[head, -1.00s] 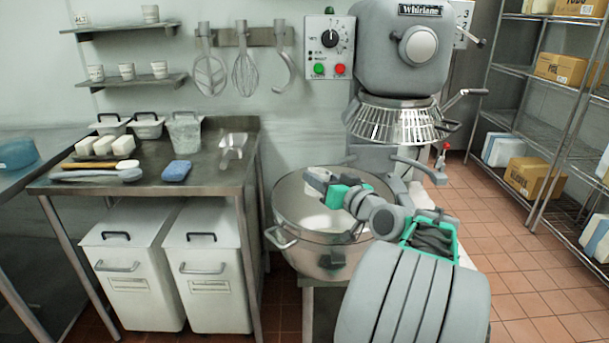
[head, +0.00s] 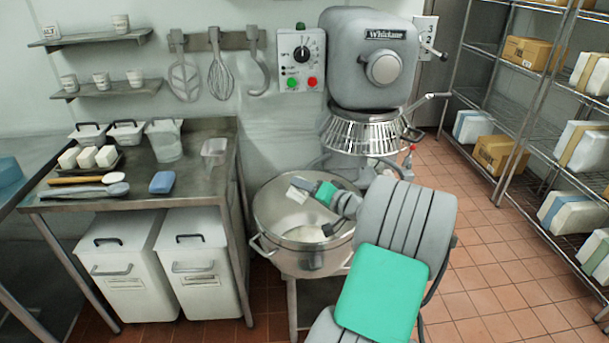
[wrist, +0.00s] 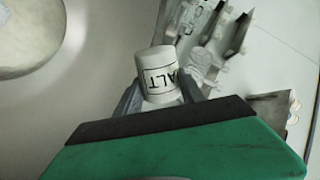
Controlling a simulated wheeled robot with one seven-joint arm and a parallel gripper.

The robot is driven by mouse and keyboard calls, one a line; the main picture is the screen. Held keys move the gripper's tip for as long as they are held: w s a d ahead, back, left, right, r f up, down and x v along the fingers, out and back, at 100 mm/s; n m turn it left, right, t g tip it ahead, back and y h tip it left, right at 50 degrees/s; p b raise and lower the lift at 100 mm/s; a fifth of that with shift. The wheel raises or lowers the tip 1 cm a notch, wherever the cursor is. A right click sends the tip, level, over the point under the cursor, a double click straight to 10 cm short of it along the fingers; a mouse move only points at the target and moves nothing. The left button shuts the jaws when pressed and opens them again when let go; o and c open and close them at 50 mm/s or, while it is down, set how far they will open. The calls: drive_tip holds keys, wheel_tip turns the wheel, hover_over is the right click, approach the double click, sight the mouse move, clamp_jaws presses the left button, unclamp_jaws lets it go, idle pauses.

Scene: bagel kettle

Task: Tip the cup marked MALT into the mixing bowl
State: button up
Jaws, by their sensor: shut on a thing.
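The white cup marked MALT (head: 300,187) is between the fingers of my gripper (head: 311,190), over the left rear part of the mixing bowl's opening. In the wrist view the cup (wrist: 159,75) is between the two grey fingers (wrist: 160,98), its boxed label upside down and partly cut off at the side. The cup looks tilted in the head view; whether anything is left inside it is hidden. The steel mixing bowl (head: 282,250) stands below, with pale material (head: 297,222) at its bottom.
The mixer (head: 370,65) stands behind the bowl, its wire guard (head: 362,135) above and to the right. A steel table (head: 200,185) with tubs and a blue sponge (head: 162,182) is at the left. More cups stand on wall shelves (head: 110,88).

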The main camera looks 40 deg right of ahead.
drive_tip(key=m+y+p, duration=0.1)
drive_tip(key=m+p, duration=0.1)
drive_tip(key=p, duration=0.1)
drive_tip(key=d+r+m+p, duration=0.1)
drive_tip(key=m+p, duration=0.1)
drive_tip(key=p, duration=0.1)
drive_tip(key=shift+w+d+r+g+y+p, duration=0.1)
drive_tip(key=shift+r+g+y+p, duration=0.1)
drive_tip(key=shift+g+y+p, duration=0.15)
drive_tip(key=shift+d+m+y+p, duration=0.3)
drive_tip(key=shift+m+y+p, duration=0.15)
drive_tip(key=shift+m+p, duration=0.5)
drive_tip(key=shift+w+d+f+m, duration=0.1)
drive_tip(key=shift+m, duration=0.35)
